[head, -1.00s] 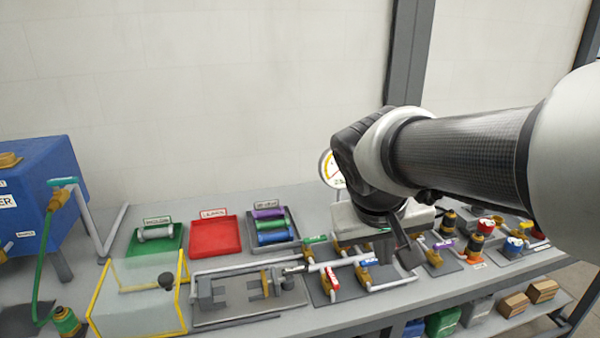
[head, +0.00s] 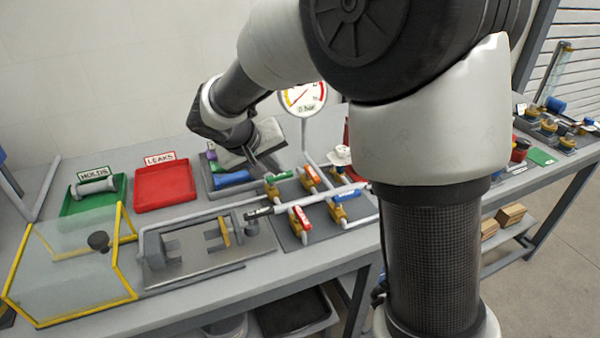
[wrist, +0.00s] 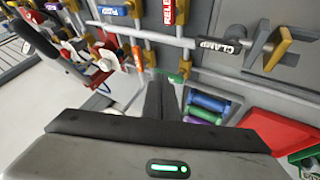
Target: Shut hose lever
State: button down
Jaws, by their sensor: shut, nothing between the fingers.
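My gripper (head: 272,170) is shut and empty, its dark fingers pointing down at the valve manifold. In the wrist view the shut fingers (wrist: 161,80) end close to a green lever (wrist: 176,78); contact cannot be told. In the head view the green lever (head: 278,177) is at the back left of the manifold. An orange lever (head: 312,173) is to its right, a red lever (head: 301,217) in front and a blue lever (head: 344,196) at front right. I cannot read which lever is marked hose.
A clamp fixture (head: 215,240) and a yellow-framed clear guard (head: 70,262) stand at left. A gauge (head: 303,98) rises behind the manifold. Red (head: 165,188) and green (head: 75,205) trays lie at the back left. A tray with coloured cylinders (head: 232,179) lies beneath my wrist.

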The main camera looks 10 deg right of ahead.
aim_at(312, 176)
jog(key=b+x, duration=0.1)
jog(key=x, duration=0.9)
jog(key=shift+w+d+f, duration=0.15)
jog(key=shift+d, duration=0.05)
jog(key=d, duration=0.2)
jog(key=shift+w+d, duration=0.15)
jog(key=shift+d, duration=0.15)
jog(key=shift+w+d+p, duration=0.15)
jog(key=shift+d+p, duration=0.15)
jog(key=shift+d, duration=0.15)
